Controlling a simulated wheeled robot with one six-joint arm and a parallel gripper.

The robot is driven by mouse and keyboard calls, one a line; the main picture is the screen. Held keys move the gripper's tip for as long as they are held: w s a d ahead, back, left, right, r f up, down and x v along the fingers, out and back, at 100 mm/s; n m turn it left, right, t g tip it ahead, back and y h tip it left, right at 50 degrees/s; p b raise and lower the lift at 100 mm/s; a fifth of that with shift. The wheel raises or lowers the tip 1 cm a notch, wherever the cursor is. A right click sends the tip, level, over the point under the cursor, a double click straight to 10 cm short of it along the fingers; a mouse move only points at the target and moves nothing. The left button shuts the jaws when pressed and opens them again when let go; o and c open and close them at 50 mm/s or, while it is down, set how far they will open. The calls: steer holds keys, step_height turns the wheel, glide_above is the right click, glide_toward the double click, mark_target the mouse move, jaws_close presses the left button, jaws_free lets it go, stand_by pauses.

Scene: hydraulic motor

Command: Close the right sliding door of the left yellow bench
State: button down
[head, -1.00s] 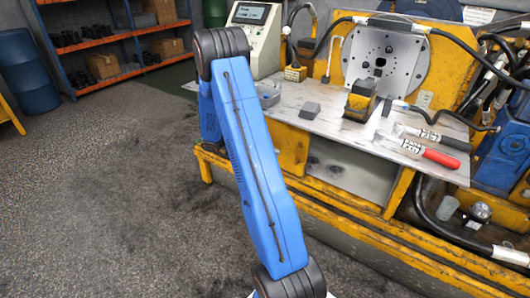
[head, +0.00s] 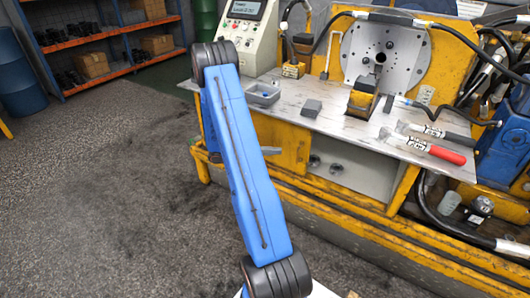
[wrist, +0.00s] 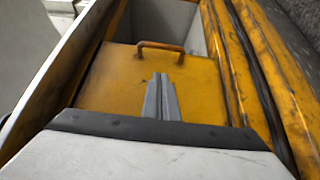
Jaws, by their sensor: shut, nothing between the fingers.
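The yellow bench (head: 380,207) has a grey top and an opening below it. A yellow sliding door panel (head: 291,152) covers the left part of the opening, and the right part stands open with a pale interior (head: 365,172). In the wrist view the yellow door (wrist: 110,75) carries a bar handle (wrist: 160,45) near its far edge, with the open grey compartment (wrist: 165,18) beyond it. My gripper (wrist: 162,82) is shut and empty, in front of the door and short of the handle. Whether its tips touch the door I cannot tell. It shows as a grey tip (head: 268,151) in the head view.
A yellow frame rail with a dark groove (wrist: 255,75) runs beside the door. Hand tools (head: 435,148), a grey bin (head: 263,93) and a clamp block (head: 362,97) lie on the benchtop. The floor (head: 100,200) at left is clear. Shelves (head: 100,40) stand behind.

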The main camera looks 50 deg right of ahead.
steer(key=s+d, duration=0.1)
steer(key=s, duration=0.5)
steer(key=shift+d, duration=0.15)
steer(key=shift+s, duration=0.2)
